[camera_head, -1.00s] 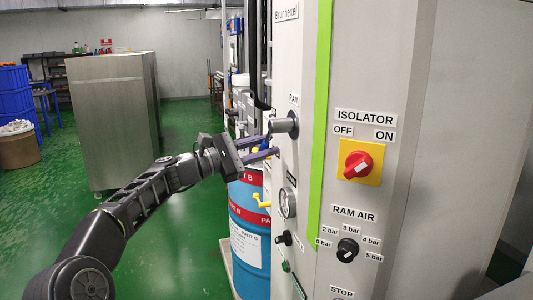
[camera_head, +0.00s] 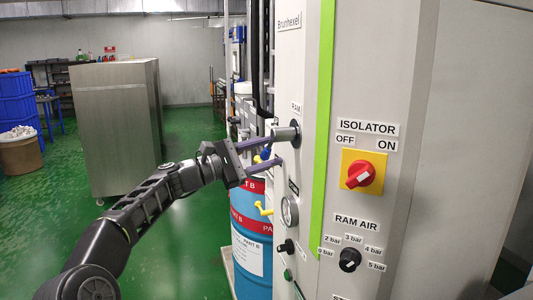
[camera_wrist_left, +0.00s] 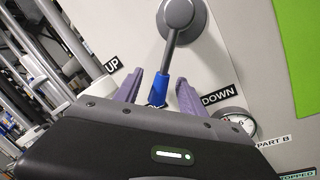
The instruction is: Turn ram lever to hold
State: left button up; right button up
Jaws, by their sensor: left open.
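The ram lever (camera_head: 287,133) is a grey hub with an arm on the cabinet's side face, below a RAM label. In the left wrist view its hub (camera_wrist_left: 180,14) is at the top, and the arm runs down to a blue grip (camera_wrist_left: 158,90). The grip points between the UP label (camera_wrist_left: 111,64) and the DOWN label (camera_wrist_left: 218,97). My left gripper (camera_head: 276,151) is open, with one finger on either side of the blue grip. A gap shows beside the grip; contact cannot be told. My right gripper is not in view.
The cabinet front carries a red isolator knob (camera_head: 361,175) and a black ram air knob (camera_head: 350,259). A gauge (camera_head: 290,211) and a smaller black knob (camera_head: 287,246) sit below the lever. A blue drum (camera_head: 250,240) stands behind. Green floor is open at left.

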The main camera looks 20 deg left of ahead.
pick_arm(q)
jog(key=shift+s+a+f+b, duration=0.2)
jog(key=shift+s+a+b, duration=0.15)
jog(key=shift+a, duration=0.15)
jog(key=r+b+v, duration=0.1)
jog(key=b+v, duration=0.1)
jog(key=v, duration=0.4)
jog(key=shift+s+a+f, duration=0.15)
jog(key=shift+s+f, duration=0.1)
jog(key=shift+f, duration=0.2)
